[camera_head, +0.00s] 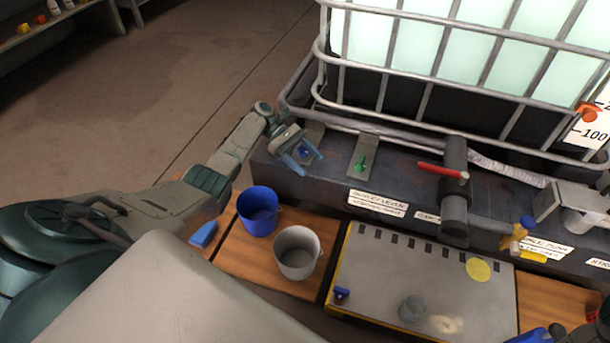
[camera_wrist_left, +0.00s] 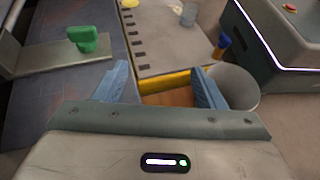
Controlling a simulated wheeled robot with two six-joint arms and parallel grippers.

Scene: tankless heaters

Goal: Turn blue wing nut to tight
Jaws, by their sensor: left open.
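The blue wing nut (camera_head: 304,151) shows as a small dark blue spot between the fingers of my left gripper (camera_head: 303,159) in the head view, in front of a grey plate on the dark ledge. My left gripper is open, its light blue fingers apart; I cannot tell whether they touch the nut. In the left wrist view, the open fingers (camera_wrist_left: 160,84) show with the wooden top and the case beyond. The blue nut cannot be made out there. A green wing nut (camera_head: 363,162) stands on the neighbouring grey plate; it also shows in the left wrist view (camera_wrist_left: 84,39).
A caged tank (camera_head: 480,35) stands behind the ledge. A valve with a red handle (camera_head: 442,171) is further right. A blue bucket (camera_head: 258,212) and a grey bucket (camera_head: 297,252) stand on the wooden top beside a grey case (camera_head: 385,265).

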